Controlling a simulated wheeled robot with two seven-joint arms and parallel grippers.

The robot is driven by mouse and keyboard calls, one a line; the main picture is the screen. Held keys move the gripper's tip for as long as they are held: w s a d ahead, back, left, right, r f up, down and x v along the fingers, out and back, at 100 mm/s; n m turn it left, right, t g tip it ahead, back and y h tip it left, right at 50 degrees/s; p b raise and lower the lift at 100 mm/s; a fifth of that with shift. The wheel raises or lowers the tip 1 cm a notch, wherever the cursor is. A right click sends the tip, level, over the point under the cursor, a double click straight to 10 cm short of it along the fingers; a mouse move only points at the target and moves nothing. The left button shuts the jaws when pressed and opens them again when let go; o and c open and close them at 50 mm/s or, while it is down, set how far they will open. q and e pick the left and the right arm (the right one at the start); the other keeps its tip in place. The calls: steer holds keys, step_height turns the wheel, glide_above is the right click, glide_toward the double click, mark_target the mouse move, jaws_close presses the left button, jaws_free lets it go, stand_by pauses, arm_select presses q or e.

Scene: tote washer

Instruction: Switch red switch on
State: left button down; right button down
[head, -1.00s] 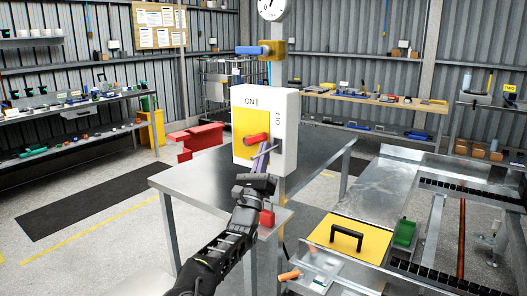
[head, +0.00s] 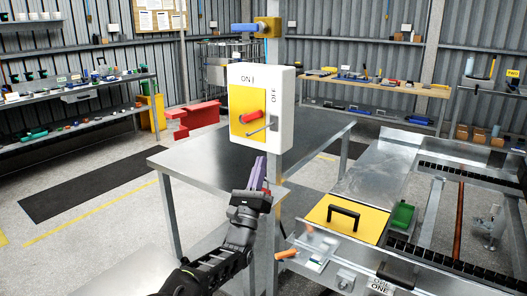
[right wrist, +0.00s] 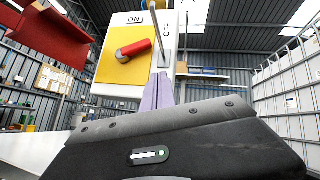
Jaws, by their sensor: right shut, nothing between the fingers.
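The switch box (head: 285,122) is white with a yellow front plate, mounted on a grey post. ON is printed at its top and OFF on its right side. The red switch handle (head: 251,118) points to the right and slightly up, toward the OFF side. In the right wrist view the red handle (right wrist: 133,50) shows on its grey hub, left of a thin metal rod. My right gripper (head: 261,162) is shut and empty, its purple fingers just below the box and apart from the handle. The fingers (right wrist: 157,92) also show in the right wrist view. My left gripper is out of view.
The metal rod (head: 262,129) sticks out of the box beside the handle. A steel table (head: 215,150) stands behind the post. A yellow lid with a black handle (head: 343,218) lies on the steel bench at the right. Open floor lies to the left.

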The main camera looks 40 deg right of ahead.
steer(key=shift+s+v, duration=0.2)
steer(key=shift+v, duration=0.95)
steer(key=shift+d, duration=0.1)
